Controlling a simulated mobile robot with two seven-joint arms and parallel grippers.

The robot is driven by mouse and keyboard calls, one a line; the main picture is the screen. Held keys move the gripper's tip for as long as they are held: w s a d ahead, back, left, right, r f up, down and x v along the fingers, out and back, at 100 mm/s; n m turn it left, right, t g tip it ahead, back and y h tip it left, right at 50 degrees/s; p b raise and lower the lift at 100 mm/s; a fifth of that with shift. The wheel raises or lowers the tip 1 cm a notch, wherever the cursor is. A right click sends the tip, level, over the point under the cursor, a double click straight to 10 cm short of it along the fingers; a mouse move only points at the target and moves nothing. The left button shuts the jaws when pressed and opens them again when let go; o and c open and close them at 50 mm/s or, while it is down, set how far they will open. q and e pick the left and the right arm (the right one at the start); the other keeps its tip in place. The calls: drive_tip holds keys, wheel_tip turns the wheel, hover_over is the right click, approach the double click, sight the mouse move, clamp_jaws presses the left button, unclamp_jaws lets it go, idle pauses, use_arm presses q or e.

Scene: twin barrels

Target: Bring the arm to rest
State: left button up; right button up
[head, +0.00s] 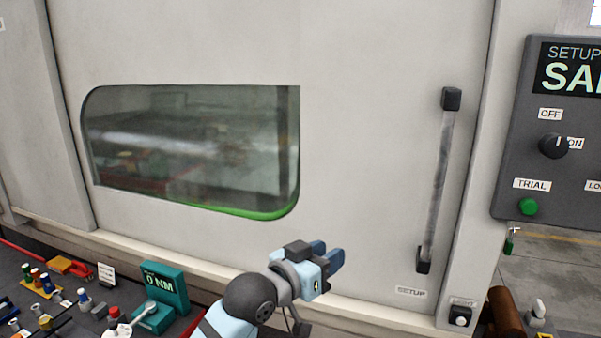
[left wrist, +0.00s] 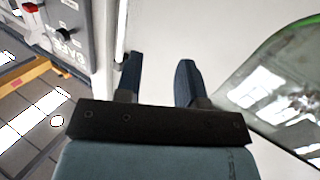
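My left gripper (head: 331,254) is in front of the large pale machine door (head: 370,160), low and near the middle of the head view. Its forearm comes up from the bottom edge. In the left wrist view its two dark blue fingers (left wrist: 158,78) stand apart with nothing between them, and the pale door surface shows beyond them. I cannot tell how far the fingertips are from the door. My right gripper is in neither view.
The door has a window (head: 195,150) and a vertical handle (head: 438,180) right of my gripper. A control panel (head: 560,180) with a knob and green button is at the right. A bench (head: 70,320) with tools and a teal torque display (head: 163,287) is at lower left.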

use_arm(q)
drive_tip(key=s+a+f+n+y, duration=0.2)
drive_tip(key=s+a+f, duration=0.35)
drive_tip(key=f, duration=0.45)
drive_tip(key=s+a+f+n+y+p, duration=0.1)
drive_tip(key=s+a+f+y, duration=0.4)
drive_tip(key=f, duration=0.6)
drive_tip(key=s+a+f+n, duration=0.2)
drive_tip(key=s+a+f, duration=0.3)
drive_tip(key=f, duration=0.5)
drive_tip(key=s+a+f+g+y, duration=0.1)
drive_tip(key=s+a+f+y, duration=0.1)
drive_tip(key=s+a+f, duration=0.6)
drive_tip(key=s, duration=0.4)
drive_tip(key=shift+a+f, duration=0.4)
